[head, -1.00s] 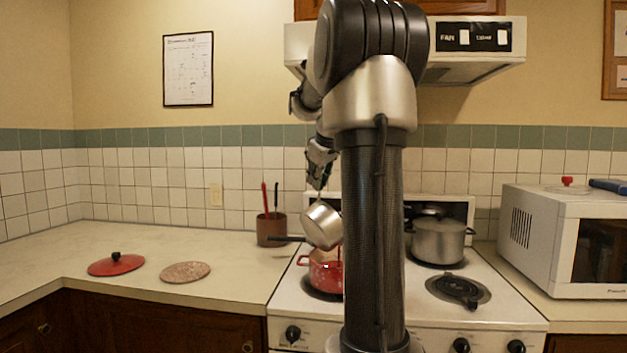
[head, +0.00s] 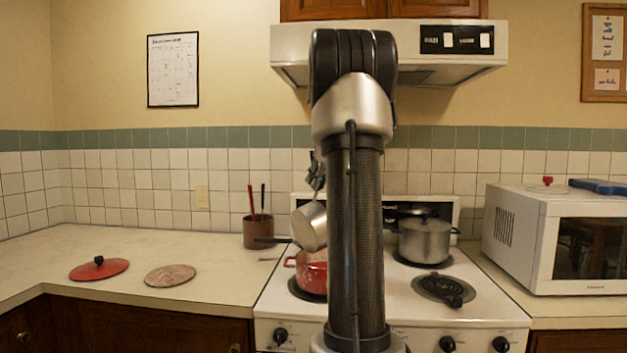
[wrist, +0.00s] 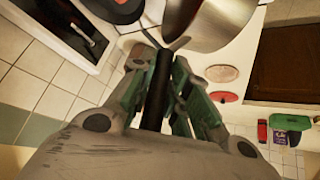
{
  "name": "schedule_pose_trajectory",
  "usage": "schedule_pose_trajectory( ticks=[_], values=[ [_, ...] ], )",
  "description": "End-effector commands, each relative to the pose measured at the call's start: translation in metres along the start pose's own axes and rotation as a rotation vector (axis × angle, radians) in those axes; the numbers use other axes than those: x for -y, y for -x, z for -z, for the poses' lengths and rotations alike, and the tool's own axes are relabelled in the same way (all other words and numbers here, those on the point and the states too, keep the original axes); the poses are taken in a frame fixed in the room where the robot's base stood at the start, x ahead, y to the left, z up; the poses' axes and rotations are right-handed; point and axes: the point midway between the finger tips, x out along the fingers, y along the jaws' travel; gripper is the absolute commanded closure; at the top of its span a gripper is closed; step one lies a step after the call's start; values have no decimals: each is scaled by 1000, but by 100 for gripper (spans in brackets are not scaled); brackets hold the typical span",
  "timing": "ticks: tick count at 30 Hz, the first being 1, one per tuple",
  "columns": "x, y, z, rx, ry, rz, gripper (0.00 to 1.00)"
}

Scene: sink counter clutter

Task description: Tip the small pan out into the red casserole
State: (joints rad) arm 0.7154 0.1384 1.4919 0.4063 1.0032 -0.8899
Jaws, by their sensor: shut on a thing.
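The small metal pan (head: 310,227) hangs tilted just above the red casserole (head: 312,272), which sits on the front left burner. My gripper (head: 316,175) is above the pan, partly hidden behind my arm. In the wrist view my gripper (wrist: 160,72) is shut on the black handle (wrist: 158,95) of the small pan (wrist: 208,22). The pan's inside and contents are not visible. My arm hides the right side of the pan and of the casserole.
A red lid (head: 99,268) and a round trivet (head: 170,275) lie on the left counter. A utensil crock (head: 258,232) stands beside the stove. A microwave (head: 560,240) stands right.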

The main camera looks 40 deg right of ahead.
Motion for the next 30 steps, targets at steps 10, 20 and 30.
schedule_pose_trajectory(
  ticks=[10, 20, 30],
  values=[
    [-17, -3, -6, -16, -49, 61, 100],
    [-30, -5, -11, -31, -90, 116, 100],
    [-29, -5, -11, -30, -88, 115, 100]
  ],
)
